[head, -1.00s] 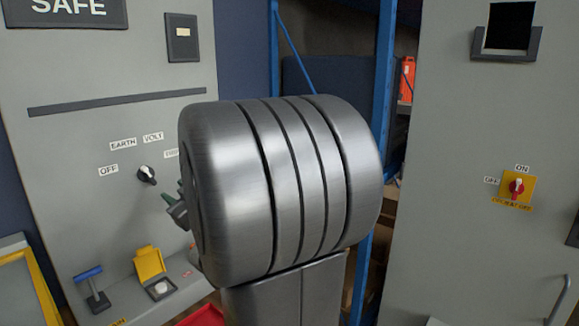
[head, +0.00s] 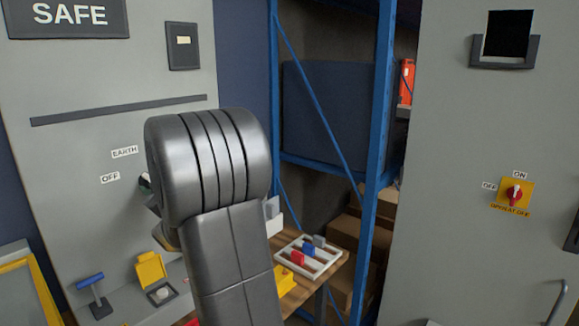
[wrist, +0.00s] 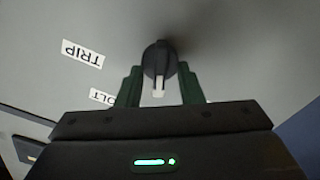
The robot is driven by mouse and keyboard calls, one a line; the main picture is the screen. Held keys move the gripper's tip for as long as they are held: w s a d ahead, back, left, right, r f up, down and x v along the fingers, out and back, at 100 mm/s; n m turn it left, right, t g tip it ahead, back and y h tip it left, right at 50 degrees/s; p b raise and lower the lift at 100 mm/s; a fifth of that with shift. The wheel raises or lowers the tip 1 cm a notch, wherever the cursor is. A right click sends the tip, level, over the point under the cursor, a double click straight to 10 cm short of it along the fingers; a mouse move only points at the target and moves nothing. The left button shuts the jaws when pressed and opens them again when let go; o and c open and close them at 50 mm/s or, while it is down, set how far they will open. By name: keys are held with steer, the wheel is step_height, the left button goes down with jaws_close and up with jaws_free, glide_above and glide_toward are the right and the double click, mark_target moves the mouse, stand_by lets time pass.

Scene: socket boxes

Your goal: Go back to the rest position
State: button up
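The black rotary knob (wrist: 158,60) with a white pointer mark is on the grey panel (wrist: 220,45) in the wrist view. Its white mark points to the bottom of the picture. My gripper (wrist: 160,70) has its two green fingers apart, one on each side of the knob. I cannot tell how far the tips are from the panel or whether they touch the knob. In the head view my arm hides most of the gripper, and only a small dark part of the knob (head: 145,183) shows beside it.
A blue-handled lever (head: 90,280) and a yellow flip cover (head: 150,268) are below the knob. A tray (head: 310,262) with coloured pieces lies on a wooden table. A blue rack (head: 378,170) and the right cabinet, with its red switch (head: 514,194), stand to the right.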

steer(key=s+d+n+p, duration=0.1)
steer(key=s+d+n, duration=0.4)
steer(key=d+n, duration=0.1)
steer(key=shift+s+d+n, duration=0.15)
steer(key=shift+s+n, duration=0.1)
steer(key=shift+n, duration=0.25)
stand_by(0.5)
stand_by(0.3)
